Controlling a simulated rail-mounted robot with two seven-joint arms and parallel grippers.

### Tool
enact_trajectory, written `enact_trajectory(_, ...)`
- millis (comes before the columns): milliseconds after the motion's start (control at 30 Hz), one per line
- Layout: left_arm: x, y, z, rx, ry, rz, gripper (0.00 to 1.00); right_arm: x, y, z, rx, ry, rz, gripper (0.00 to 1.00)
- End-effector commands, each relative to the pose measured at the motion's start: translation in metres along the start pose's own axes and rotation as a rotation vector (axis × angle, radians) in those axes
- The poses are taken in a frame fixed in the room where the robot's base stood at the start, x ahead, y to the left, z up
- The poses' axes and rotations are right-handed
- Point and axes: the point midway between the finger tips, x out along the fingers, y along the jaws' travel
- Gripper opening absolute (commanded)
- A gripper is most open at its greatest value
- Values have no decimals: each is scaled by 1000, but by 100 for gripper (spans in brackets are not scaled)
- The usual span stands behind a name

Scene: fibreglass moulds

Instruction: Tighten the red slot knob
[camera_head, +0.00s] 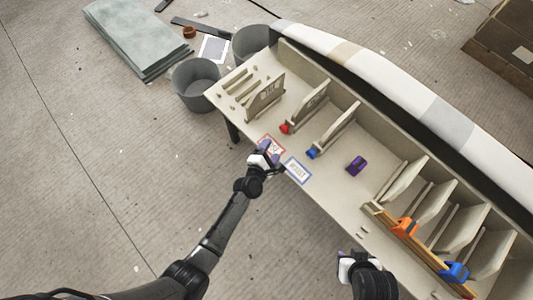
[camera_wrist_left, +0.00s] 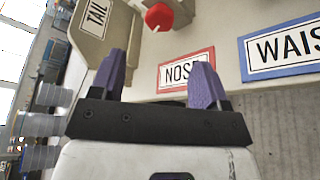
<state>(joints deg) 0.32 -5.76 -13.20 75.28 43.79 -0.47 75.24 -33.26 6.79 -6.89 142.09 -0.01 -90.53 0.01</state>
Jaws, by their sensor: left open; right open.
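The red slot knob (camera_head: 285,128) sits at the front end of a slot with an upright board on the bench. It also shows in the left wrist view (camera_wrist_left: 159,17), ahead of and above my open fingers. My left gripper (camera_head: 268,153) is open and empty near the bench's front edge, over the red-bordered NOSE label (camera_wrist_left: 186,72), apart from the knob.
A blue knob (camera_head: 312,152) and a blue-bordered label (camera_head: 297,170) are to the right of the red knob. A purple object (camera_head: 356,165) lies on the bench. Orange (camera_head: 404,228) and blue (camera_head: 455,272) clamps are at the right. Grey bins (camera_head: 196,85) stand at the left.

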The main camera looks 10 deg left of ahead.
Motion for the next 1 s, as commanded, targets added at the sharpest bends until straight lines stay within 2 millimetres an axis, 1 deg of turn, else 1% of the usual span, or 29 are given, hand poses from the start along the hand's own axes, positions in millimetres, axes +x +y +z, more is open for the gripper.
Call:
enact_trajectory(33,-8,2,1,0,1,-1,69,-5,0,-2,1,0,-1,43)
enact_trajectory(100,-16,1,0,0,0,0,69,-7,0,-2,2,0,-2,43)
enact_trajectory(300,-29,0,0,-1,0,0,69,-10,-1,-3,3,1,-3,43)
enact_trajectory(667,-31,0,0,0,0,0,69,-10,0,-3,1,0,0,43)
enact_trajectory(733,-32,-3,-2,-1,1,-2,69,-8,1,-3,-1,0,1,43)
enact_trajectory(767,-32,-6,-3,-2,3,-5,69,-7,1,-2,-2,0,2,43)
enact_trajectory(867,-37,-24,-13,-6,12,-20,69,3,2,1,-5,0,4,43)
enact_trajectory(967,-45,-48,-26,-11,27,-42,69,15,2,5,-6,0,5,43)
enact_trajectory(1000,-49,-58,-34,-14,36,-51,69,20,1,7,-6,0,5,43)
